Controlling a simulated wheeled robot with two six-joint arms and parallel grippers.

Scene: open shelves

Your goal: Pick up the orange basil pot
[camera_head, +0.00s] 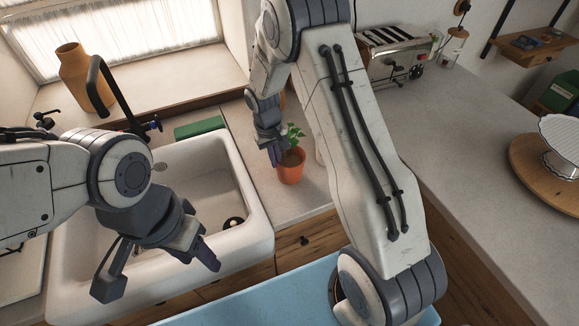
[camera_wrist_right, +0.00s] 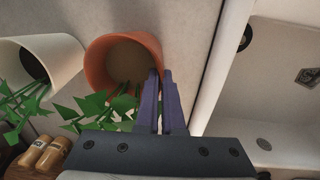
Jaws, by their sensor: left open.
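The orange basil pot (camera_head: 291,172) stands upright on the counter to the right of the sink, with green leaves above its rim. In the right wrist view the pot (camera_wrist_right: 97,62) shows its rim and soil, with leaves towards my gripper. My right gripper (camera_head: 272,155) is at the pot's left rim. Its fingers (camera_wrist_right: 161,75) are close together, one inside the rim and one outside, with the pot wall between them. My left gripper (camera_head: 160,268) is open and empty over the front of the sink.
A white pot (camera_wrist_right: 70,50) with a plant stands close beside the orange one. Small jars (camera_wrist_right: 45,152) lie near it in the wrist view. The white sink (camera_head: 255,215) with a black tap (camera_head: 118,92) is to the left. The right counter (camera_head: 440,130) is mostly clear.

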